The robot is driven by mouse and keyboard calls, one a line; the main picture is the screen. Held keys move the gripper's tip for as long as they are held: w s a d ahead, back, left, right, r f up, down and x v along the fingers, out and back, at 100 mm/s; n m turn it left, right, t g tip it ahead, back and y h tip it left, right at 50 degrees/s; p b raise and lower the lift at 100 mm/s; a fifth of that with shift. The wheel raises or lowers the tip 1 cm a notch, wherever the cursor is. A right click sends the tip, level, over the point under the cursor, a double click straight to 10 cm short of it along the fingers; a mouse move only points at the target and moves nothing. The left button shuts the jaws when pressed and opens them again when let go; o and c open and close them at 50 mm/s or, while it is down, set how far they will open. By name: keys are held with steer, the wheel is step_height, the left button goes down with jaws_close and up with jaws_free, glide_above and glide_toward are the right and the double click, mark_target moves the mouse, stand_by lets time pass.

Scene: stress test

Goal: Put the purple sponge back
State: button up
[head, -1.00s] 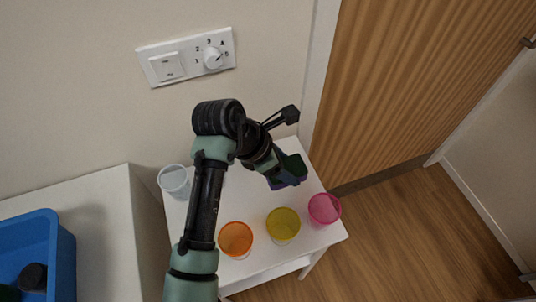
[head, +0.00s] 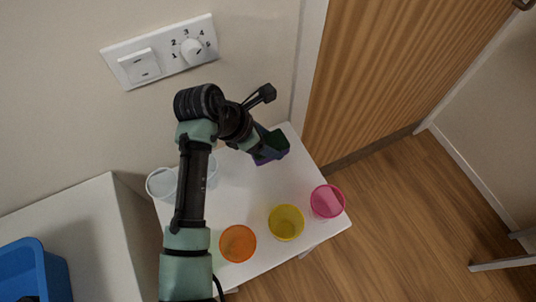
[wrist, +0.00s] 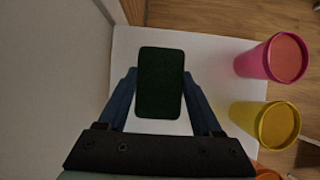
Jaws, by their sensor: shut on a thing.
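My gripper (head: 270,147) is shut on the purple sponge (head: 264,160). The sponge has a dark green face, and its purple side shows only as a thin strip low in the head view. In the wrist view the dark green face of the sponge (wrist: 160,85) fills the space between the two blue fingers of my gripper (wrist: 162,98). The sponge is over the far part of the white table (head: 235,195), near the wall. I cannot tell whether it touches the tabletop.
Orange (head: 238,244), yellow (head: 286,222) and pink (head: 327,201) cups stand along the table's front and right. Clear cups (head: 161,184) stand at the left, partly behind my arm. A blue bin (head: 45,262) sits on the left counter. A wall switch (head: 160,50) and wooden door (head: 400,80) are behind.

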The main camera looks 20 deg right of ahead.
steer(key=shift+f+p, duration=0.35)
steer(key=shift+f, duration=2.6)
steer(key=o, duration=1.2)
steer(key=shift+f, duration=0.1)
steer(key=shift+w+f+b, duration=0.1)
steer(key=shift+f+b, duration=0.25)
steer(key=shift+b, duration=0.7)
steer(key=v, duration=0.4)
steer(key=p+v, duration=0.1)
steer(key=v, duration=0.4)
steer(key=p+v, duration=0.1)
steer(key=v, duration=0.3)
steer(key=shift+s+r, duration=0.25)
steer(key=shift+s, duration=0.15)
